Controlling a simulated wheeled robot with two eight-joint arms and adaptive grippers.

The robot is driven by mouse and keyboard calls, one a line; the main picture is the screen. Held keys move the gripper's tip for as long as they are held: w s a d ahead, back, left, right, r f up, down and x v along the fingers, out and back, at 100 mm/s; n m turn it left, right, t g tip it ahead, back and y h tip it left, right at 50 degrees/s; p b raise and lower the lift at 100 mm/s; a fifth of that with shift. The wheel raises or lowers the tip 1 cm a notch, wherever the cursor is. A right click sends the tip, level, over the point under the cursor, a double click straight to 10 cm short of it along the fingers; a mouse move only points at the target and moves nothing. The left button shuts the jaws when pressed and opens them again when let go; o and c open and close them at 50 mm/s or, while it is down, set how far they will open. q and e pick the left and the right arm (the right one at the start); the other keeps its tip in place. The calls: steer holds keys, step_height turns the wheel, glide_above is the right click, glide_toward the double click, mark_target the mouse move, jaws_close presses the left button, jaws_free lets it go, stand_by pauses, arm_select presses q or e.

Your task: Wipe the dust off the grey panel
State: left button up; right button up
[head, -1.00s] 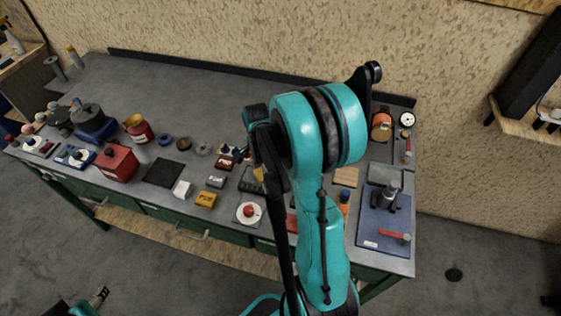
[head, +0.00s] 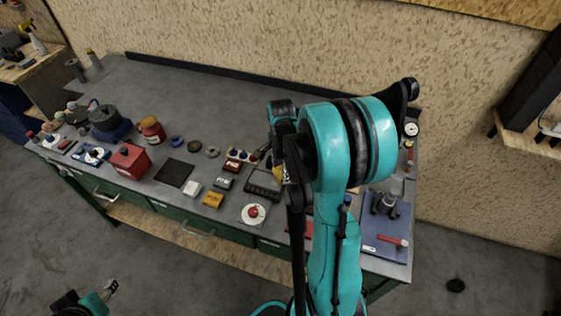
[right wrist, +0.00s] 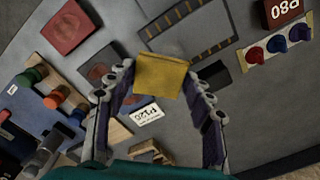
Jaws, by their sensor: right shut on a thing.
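A grey panel with a dashed yellow-and-dark border (right wrist: 190,35) lies flat on the bench in the right wrist view. I take it to be the dark rectangle (head: 263,183) left of my arm in the head view. My right gripper (right wrist: 160,85) is shut on a yellow block, perhaps a sponge (right wrist: 160,74), just on the bench-back side of the panel. Whether the block touches anything is unclear. In the head view the yellow block (head: 278,155) is mostly hidden by my arm. Dust is hard to make out. My left gripper (head: 109,288) is small at the lower left, away from the bench.
A strip with red and blue knobs (right wrist: 276,45) and a dark red P80 block (right wrist: 287,10) lie beside the panel. A red square (right wrist: 72,25) lies on its other side. A white disc with a red knob (head: 254,214) is near the front edge.

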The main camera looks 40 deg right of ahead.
mark_target(281, 171)
steer(key=shift+r, duration=0.6)
steer(key=shift+r+p, duration=0.9)
steer(key=shift+r, duration=0.1)
arm_select(q)
steer(key=shift+w+a+r, duration=0.1)
steer(key=shift+a+r, duration=0.15)
steer(key=shift+r, duration=0.3)
steer(key=shift+a+r, duration=0.25)
steer(key=shift+r, duration=0.3)
arm_select(e)
steer(key=shift+f, duration=0.1)
arm_select(q)
steer(key=shift+w+f, duration=0.1)
